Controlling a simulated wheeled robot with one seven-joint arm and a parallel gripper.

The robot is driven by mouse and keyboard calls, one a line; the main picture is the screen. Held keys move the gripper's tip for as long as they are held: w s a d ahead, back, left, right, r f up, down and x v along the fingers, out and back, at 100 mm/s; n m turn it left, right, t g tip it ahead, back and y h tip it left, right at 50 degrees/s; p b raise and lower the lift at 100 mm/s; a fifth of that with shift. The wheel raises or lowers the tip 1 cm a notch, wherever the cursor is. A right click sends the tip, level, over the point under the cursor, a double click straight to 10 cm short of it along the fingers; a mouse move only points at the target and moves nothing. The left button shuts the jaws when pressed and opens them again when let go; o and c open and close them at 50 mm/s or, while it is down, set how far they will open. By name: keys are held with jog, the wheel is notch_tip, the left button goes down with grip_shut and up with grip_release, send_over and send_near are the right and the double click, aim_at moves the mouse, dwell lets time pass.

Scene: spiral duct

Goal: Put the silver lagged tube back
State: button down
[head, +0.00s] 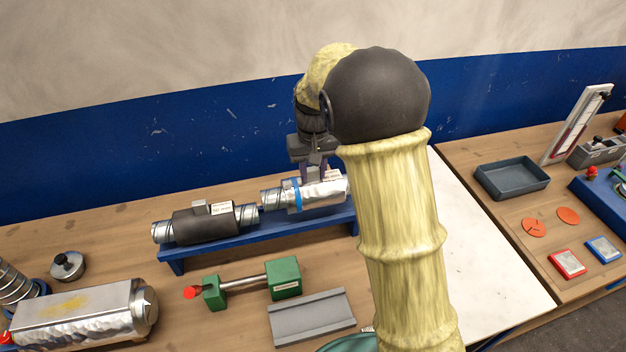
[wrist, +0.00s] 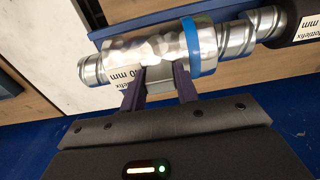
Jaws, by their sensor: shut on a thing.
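The silver lagged tube (head: 318,195) has crinkled foil lagging, a blue band and a bare spiral end. It lies at the right part of the blue rack (head: 270,228), in line with a dark-lagged tube (head: 205,226). My gripper (head: 316,172) comes down on it from above and behind. In the wrist view my gripper (wrist: 160,82) is shut on a grey block on the silver tube (wrist: 150,52), beside its white label. The blue band is right of the fingers there. My arm hides the rack's right end in the head view. I cannot tell whether the tube rests fully on the rack.
A green clamp fixture (head: 252,284) and a grey grooved block (head: 311,317) stand in front of the rack. A large foil-covered duct (head: 78,315) lies at front left. A grey tray (head: 511,179) is on the right table. A pale board (head: 480,235) lies right of my arm.

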aim_at(313, 180)
jog(key=shift+f+p, duration=0.35)
jog(key=shift+f, duration=1.45)
jog(key=c, duration=1.1)
grip_release()
jog(key=shift+o, duration=0.2)
notch_tip(313, 180, up, 12)
jog(key=shift+s+r+b, duration=0.1)
jog(key=shift+s+b, duration=0.05)
jog(key=shift+b, duration=0.7)
